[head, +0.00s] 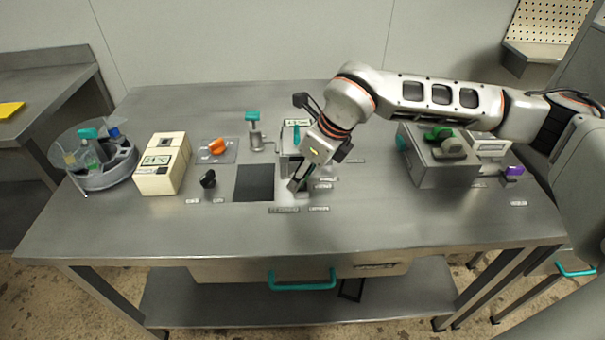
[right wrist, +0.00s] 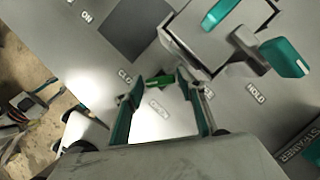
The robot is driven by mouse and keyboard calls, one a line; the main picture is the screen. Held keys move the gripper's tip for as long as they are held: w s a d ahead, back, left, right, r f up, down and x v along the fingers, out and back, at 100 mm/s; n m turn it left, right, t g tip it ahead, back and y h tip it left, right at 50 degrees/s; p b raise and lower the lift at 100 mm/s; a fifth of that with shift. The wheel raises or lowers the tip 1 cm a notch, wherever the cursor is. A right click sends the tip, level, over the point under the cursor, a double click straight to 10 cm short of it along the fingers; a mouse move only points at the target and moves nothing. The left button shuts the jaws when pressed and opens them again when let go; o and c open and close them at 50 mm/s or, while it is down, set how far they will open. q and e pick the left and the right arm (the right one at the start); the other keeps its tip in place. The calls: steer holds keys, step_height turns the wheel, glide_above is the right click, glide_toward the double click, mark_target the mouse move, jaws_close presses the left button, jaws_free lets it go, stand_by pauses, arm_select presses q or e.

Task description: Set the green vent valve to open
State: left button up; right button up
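The green vent valve, a small green handle (right wrist: 160,80), shows in the right wrist view beside the base of a grey device, with a label reading OPEN below it and a partly hidden label to its left. My right gripper (right wrist: 169,92) is open, its two fingers apart with the handle between and just past the tips. I cannot tell whether they touch it. In the head view my right gripper (head: 306,183) points down at the middle of the table and hides the valve. My left gripper is not in view.
A grey box with a green handle (head: 438,132) stands to the right. A white box (head: 157,184), an orange knob (head: 217,146) and a round caddy (head: 108,180) are to the left. A grey device with a teal lever (right wrist: 288,58) stands close to the gripper. The front of the table is clear.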

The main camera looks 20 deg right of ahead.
steer(key=shift+f, duration=0.1)
steer(key=c, duration=0.8)
steer(key=shift+c, duration=0.2)
